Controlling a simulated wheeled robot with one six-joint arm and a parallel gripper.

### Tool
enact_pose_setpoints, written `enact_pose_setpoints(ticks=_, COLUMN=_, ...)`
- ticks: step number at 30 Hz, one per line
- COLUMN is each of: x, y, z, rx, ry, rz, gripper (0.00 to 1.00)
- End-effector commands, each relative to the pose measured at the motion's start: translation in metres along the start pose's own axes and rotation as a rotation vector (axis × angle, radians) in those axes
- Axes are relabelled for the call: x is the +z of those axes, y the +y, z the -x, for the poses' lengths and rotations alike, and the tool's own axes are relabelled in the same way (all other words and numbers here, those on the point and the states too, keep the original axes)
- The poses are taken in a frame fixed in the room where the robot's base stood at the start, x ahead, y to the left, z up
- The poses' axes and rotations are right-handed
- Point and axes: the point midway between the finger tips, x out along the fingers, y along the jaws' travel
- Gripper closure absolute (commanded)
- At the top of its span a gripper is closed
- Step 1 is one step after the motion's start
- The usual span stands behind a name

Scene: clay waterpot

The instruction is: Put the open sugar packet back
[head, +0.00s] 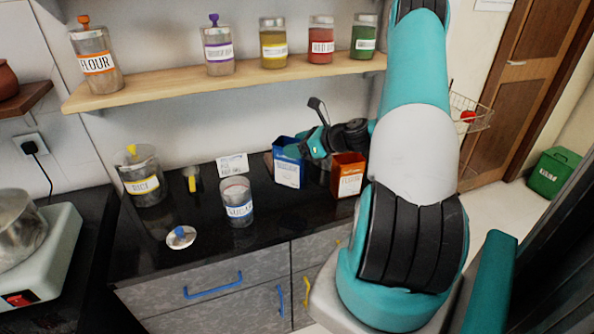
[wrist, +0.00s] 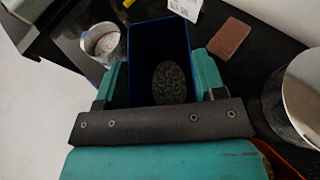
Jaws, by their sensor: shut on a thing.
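The sugar packet is a blue open-topped box (head: 288,174) with a white label, upright at the back of the black counter. My gripper (head: 293,151) is shut on its upper part. In the wrist view the blue packet (wrist: 150,38) sits between the two teal fingers (wrist: 160,80), with a dark speckled patch visible inside. I cannot tell whether its base touches the counter. The glass sugar jar (head: 238,207) stands open to its left, with pale contents; it also shows in the wrist view (wrist: 102,43). Its blue-knobbed lid (head: 181,238) lies on the counter.
An orange packet (head: 347,181) stands right of the blue one. A rice jar (head: 141,180), a small yellow-and-black item (head: 192,182) and a white card (head: 232,164) are leftward. A brown block (wrist: 230,38) lies behind. A jar shelf (head: 230,76) hangs above.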

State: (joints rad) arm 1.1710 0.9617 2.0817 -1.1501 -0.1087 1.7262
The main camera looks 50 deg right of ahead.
Motion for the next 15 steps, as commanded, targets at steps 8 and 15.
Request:
enact_pose_setpoints(ticks=8, x=-0.042, y=-0.002, z=-0.017, rx=-0.002, ry=-0.003, rz=0.001, gripper=0.93)
enact_pose_setpoints(ticks=15, x=-0.07, y=-0.002, z=-0.028, rx=-0.003, ry=-0.002, rz=-0.002, gripper=0.93)
